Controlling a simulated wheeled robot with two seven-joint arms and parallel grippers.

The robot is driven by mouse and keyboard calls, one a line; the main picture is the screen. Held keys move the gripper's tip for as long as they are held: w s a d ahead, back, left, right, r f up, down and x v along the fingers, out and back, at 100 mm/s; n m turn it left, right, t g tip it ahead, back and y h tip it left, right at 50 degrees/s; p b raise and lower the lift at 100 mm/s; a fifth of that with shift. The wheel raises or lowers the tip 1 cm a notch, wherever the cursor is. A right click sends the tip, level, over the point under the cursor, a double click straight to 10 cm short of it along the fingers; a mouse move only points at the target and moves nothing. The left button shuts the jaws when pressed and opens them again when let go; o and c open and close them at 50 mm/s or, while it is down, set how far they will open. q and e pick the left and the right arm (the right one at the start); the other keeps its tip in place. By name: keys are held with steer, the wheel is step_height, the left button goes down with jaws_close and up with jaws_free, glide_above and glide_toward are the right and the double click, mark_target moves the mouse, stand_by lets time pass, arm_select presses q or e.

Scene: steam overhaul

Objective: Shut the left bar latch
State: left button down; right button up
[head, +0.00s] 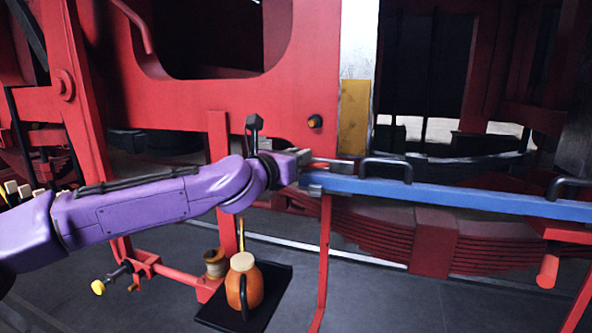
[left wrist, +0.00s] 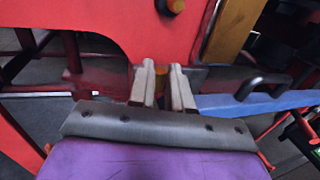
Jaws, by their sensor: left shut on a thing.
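A blue bar (head: 450,193) with black handles runs across the right half of the head view. Its left end lies by my left gripper (head: 308,163). In the left wrist view the bar (left wrist: 245,102) comes in from the right. The fingers of my left gripper (left wrist: 161,84) are close together there, with a small yellowish piece of the left bar latch (left wrist: 160,88) between them. The gripper is shut on this latch, which the fingers mostly hide. I cannot tell the latch's angle. My right gripper is not in view.
A black tray (head: 211,312) with an orange jug (head: 244,285) and a small brown pot (head: 215,263) is below my left arm. Red frame posts (head: 323,265) and a leaf spring (head: 375,235) stand close behind the bar. Dark floor shows at the lower right.

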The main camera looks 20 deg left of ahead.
arm_select(q)
steer(key=d+n+y+b, duration=0.1)
steer(key=n+y, duration=0.1)
steer(key=y, duration=0.1)
steer(key=s+d+n+y+b, duration=0.1)
steer(key=n+y+b, duration=0.1)
steer(key=y, duration=0.1)
steer(key=s+d+n+y+b, duration=0.1)
steer(key=n+y+b, duration=0.1)
steer(key=y, duration=0.2)
steer(key=shift+d+f, duration=0.15)
steer(key=shift+d, duration=0.15)
steer(key=n+y, duration=0.1)
steer(key=d+n+g+y, duration=0.1)
steer(key=y, duration=0.1)
steer(key=shift+s+d+r+n+g, duration=0.1)
steer(key=shift+d+r+n+g, duration=0.1)
steer(key=shift+n+g, duration=0.15)
steer(key=shift+d+n+g+y+p, duration=0.4)
steer(key=shift+n+g+y, duration=0.35)
steer(key=shift+y, duration=0.3)
steer(key=shift+d+n+g+y+p, duration=0.35)
steer(key=shift+n+g+y, duration=0.15)
steer(key=shift+n+y, duration=0.45)
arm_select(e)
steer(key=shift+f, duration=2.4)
arm_select(q)
steer(key=shift+y, duration=0.3)
steer(key=c, duration=1.1)
jaws_free()
